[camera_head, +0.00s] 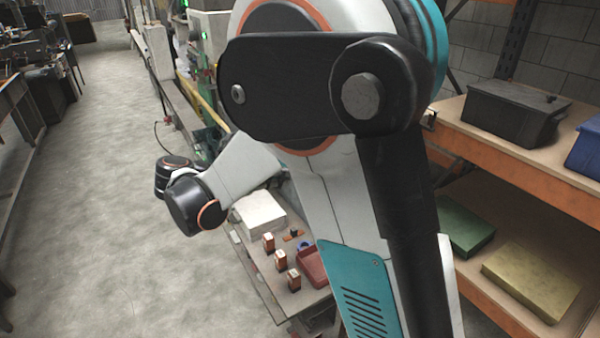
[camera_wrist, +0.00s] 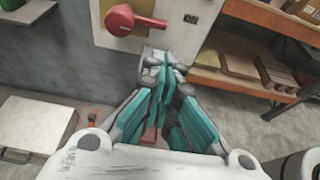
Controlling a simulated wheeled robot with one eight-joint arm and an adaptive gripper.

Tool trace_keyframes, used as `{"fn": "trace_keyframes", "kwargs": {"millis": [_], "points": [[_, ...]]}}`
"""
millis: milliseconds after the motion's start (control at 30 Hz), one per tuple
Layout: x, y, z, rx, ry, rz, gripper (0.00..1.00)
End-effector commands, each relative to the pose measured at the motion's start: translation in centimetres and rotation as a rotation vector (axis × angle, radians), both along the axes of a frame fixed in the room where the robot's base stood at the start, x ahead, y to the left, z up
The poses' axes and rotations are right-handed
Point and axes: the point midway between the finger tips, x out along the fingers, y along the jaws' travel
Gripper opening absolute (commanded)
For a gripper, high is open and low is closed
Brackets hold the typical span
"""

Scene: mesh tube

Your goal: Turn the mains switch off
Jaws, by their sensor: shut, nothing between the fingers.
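The mains switch (camera_wrist: 121,20) shows at the top of the wrist view as a red rotary handle. Its narrow end points right across a pale panel (camera_wrist: 185,43). My gripper (camera_wrist: 162,62) is shut and empty, its teal fingers together. In the picture its tips lie below and right of the red handle, in front of the panel's lower part. They appear apart from the handle; the depth between them is hard to tell. In the head view I cannot make out the switch or my fingers, and my arm covers the middle.
Shelves at right carry a black crate (camera_head: 512,110), a green box (camera_head: 465,226) and a yellow box (camera_head: 532,278). The floor (camera_head: 110,190) at left is clear.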

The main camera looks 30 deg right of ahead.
Motion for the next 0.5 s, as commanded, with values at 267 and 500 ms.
{"fn": "trace_keyframes", "kwargs": {"millis": [267,500], "points": [[0.0,-4.3,-1.6,0.001,-0.001,-0.006,0.0],[0.1,-7.7,-2.8,0.002,-0.002,-0.004,0.0]]}}
